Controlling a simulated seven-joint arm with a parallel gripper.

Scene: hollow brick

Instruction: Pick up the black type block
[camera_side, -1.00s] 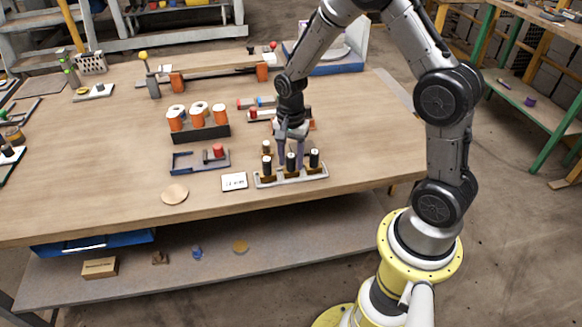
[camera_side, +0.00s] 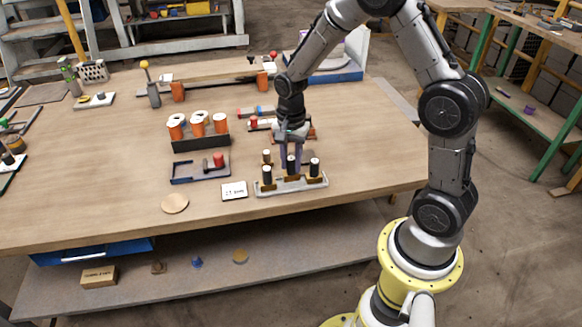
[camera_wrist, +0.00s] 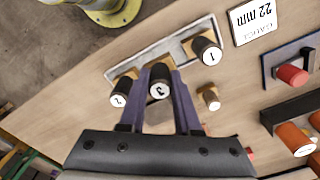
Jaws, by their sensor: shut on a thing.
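Three black cylindrical blocks with white numbered tops stand in a pale tray (camera_side: 262,190). In the wrist view the tray (camera_wrist: 150,54) holds block 1 (camera_wrist: 206,48), block 3 (camera_wrist: 159,78) and block 2 (camera_wrist: 121,90). My gripper (camera_side: 291,167) points down at the tray. Its two dark fingers close on the middle block, number 3, one on each side; the gripper also shows in the wrist view (camera_wrist: 160,72). Block 3 appears upright; whether its base is clear of the tray is hard to tell. The side blocks are clear of the fingers.
A brass-coloured piece with a white top (camera_wrist: 208,97) stands just behind the tray. A white card reading 22 mm (camera_side: 234,190), a blue holder with a red knob (camera_side: 200,169) and a rack of orange rolls (camera_side: 200,141) lie left. Table right of the tray is clear.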

